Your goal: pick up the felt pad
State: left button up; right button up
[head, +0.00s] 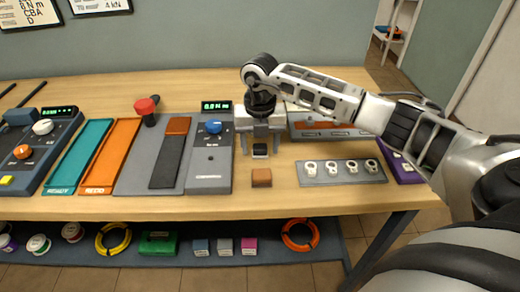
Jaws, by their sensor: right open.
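A small dark grey block (260,151), which looks like the felt pad, lies on the wooden table. My right gripper (260,147) points straight down over it, with one finger on each side. The fingers are open, and bare table shows between them and the block. The gripper body hides what lies directly behind. A small brown block (261,178) sits just in front, nearer the table's front edge. I cannot tell for certain which of the two blocks is the felt pad. My left gripper is not in view.
A grey device with a blue knob (213,127) stands close left of the gripper. A grey plate with several white rings (340,172) lies to the right. Teal (81,156) and orange (110,155) trays are further left. The back of the table (185,87) is clear.

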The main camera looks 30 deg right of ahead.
aim_at(260, 146)
jog(key=c, duration=1.1)
jog(key=shift+o, duration=0.2)
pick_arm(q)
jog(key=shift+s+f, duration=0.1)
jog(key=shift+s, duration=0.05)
pick_arm(e)
jog(key=shift+r, duration=0.2)
jog(key=shift+r, duration=0.25)
notch_tip(260, 146, up, 2)
jog(key=shift+r+b, duration=0.15)
jog(key=shift+b, duration=0.45)
pick_arm(q)
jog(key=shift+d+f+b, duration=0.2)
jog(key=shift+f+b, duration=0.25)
jog(key=shift+b, duration=0.4)
pick_arm(e)
jog(key=a+r, duration=1)
jog(key=a, duration=0.4)
jog(key=shift+w, duration=0.1)
